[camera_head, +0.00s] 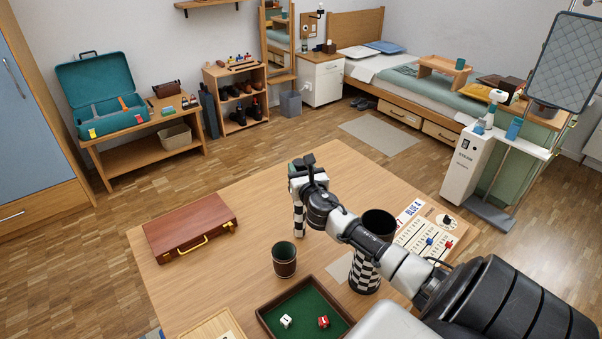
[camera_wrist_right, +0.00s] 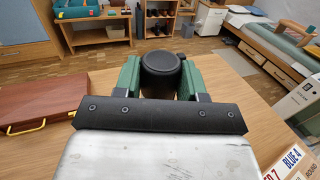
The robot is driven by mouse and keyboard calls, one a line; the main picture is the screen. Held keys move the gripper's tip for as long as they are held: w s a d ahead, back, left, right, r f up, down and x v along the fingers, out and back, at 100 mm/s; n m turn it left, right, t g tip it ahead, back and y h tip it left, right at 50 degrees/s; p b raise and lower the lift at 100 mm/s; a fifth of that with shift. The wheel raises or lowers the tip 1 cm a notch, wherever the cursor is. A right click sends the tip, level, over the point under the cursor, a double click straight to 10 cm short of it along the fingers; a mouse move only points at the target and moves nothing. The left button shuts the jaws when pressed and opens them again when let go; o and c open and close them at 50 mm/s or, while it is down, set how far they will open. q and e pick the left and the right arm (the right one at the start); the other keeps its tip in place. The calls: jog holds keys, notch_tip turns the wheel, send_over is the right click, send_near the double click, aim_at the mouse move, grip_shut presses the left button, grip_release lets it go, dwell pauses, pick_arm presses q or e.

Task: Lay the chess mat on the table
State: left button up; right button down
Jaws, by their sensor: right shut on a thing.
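The chess mat (camera_head: 299,220) shows as an upright roll with black and white checks, over the middle of the wooden table (camera_head: 250,205). My right gripper (camera_head: 308,178) is at its upper end and shut on it. In the right wrist view, a round black end (camera_wrist_right: 163,72) sits between the gripper's green fingers. I cannot tell whether the roll's lower end touches the table. A tall dark holder (camera_head: 365,272) with a checkered band stands to the right, partly hidden by my right arm. My left gripper is not in view.
A brown case (camera_head: 190,226) lies at the table's left. A dark cup (camera_head: 284,260) and a green-lined dice tray (camera_head: 303,314) are at the front. A score board (camera_head: 430,236) lies at the right. The table's back middle is clear.

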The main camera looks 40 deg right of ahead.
jog(key=shift+f, duration=0.5)
jog(key=c, duration=0.6)
grip_release()
jog(key=shift+c, duration=0.2)
